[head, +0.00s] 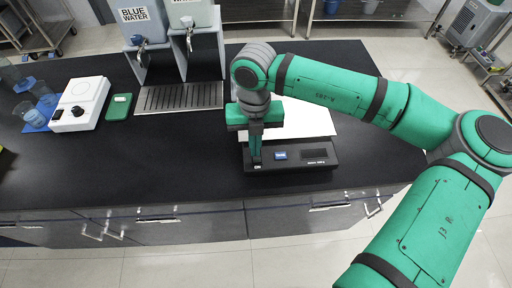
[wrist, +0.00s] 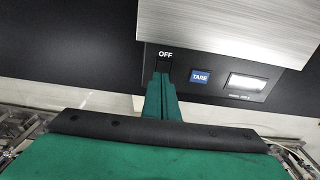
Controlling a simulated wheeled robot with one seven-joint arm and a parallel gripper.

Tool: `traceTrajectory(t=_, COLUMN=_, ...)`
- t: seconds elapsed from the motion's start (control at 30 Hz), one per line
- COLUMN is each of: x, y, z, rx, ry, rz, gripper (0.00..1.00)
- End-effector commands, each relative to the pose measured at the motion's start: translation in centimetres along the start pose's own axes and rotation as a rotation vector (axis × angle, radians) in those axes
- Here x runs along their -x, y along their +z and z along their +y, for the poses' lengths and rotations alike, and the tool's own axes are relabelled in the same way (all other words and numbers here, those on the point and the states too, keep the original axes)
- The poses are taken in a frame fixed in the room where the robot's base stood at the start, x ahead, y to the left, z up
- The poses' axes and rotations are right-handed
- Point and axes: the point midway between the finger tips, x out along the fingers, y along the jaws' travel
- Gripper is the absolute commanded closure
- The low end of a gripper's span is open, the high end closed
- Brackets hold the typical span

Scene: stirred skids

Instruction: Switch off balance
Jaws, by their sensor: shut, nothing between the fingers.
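The balance (head: 318,157) sits near the front edge of the dark bench, black at the front with a pale metal pan (head: 312,118) behind. In the wrist view its front panel (wrist: 215,70) shows a black OFF key (wrist: 164,64), a blue TARE key (wrist: 200,77) and a display (wrist: 247,83) with a pale bar. My gripper (head: 255,160) points down at the left end of the panel. Its closed fingers (wrist: 161,83) are at the OFF key and cover its lower part. I cannot tell whether they touch or press it.
A white stirrer-like device (head: 80,104), a green item (head: 119,107) and beakers (head: 45,97) stand on the left of the bench. Water dispensers (head: 142,25) stand over a drip tray (head: 180,97) at the back. The bench's front left is clear.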

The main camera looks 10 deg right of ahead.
Motion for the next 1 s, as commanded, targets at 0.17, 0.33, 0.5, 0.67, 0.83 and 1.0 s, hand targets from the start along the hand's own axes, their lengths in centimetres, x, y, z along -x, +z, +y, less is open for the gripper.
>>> traceTrajectory(t=0.17, x=4.0, y=0.4, z=0.1, rx=-0.001, ry=-0.001, rz=-0.017, gripper=1.0)
traceTrajectory(t=0.33, x=7.5, y=0.4, z=0.1, rx=-0.002, ry=0.0, rz=-0.019, gripper=1.0)
traceTrajectory(t=0.5, x=10.3, y=0.3, z=0.1, rx=-0.001, ry=0.0, rz=-0.019, gripper=1.0)
traceTrajectory(t=0.67, x=11.7, y=0.3, z=0.1, rx=-0.001, ry=0.002, rz=-0.019, gripper=1.0)
traceTrajectory(t=0.83, x=12.1, y=0.3, z=0.1, rx=-0.001, ry=0.002, rz=-0.018, gripper=1.0)
traceTrajectory(t=1.0, x=12.0, y=0.3, z=0.1, rx=-0.001, ry=0.002, rz=-0.019, gripper=1.0)
